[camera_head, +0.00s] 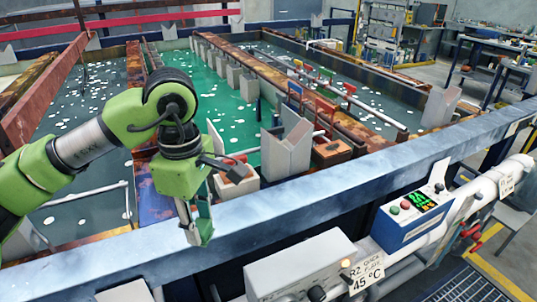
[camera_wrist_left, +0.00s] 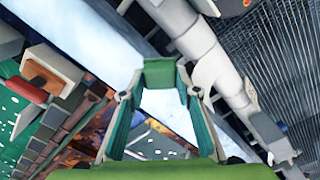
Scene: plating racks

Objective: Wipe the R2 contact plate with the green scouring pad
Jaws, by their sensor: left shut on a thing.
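My left gripper (camera_head: 197,232) is shut on the green scouring pad (camera_head: 205,226), above the near blue-grey tank rim. In the left wrist view the pad (camera_wrist_left: 159,73) sits between the fingertips (camera_wrist_left: 160,88). The pad's underside is hidden, and I cannot tell whether it touches the rim. A pale block with a copper-coloured top (camera_head: 236,171) stands behind and right of the gripper; it also shows at the left wrist view's left (camera_wrist_left: 48,76). Another copper-topped block (camera_head: 331,150) stands farther right. No readable label marks either as the R2 contact plate. My right gripper is out of view.
A pale V-shaped saddle (camera_head: 287,150) rises between the two blocks. Pale pipes run there too.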

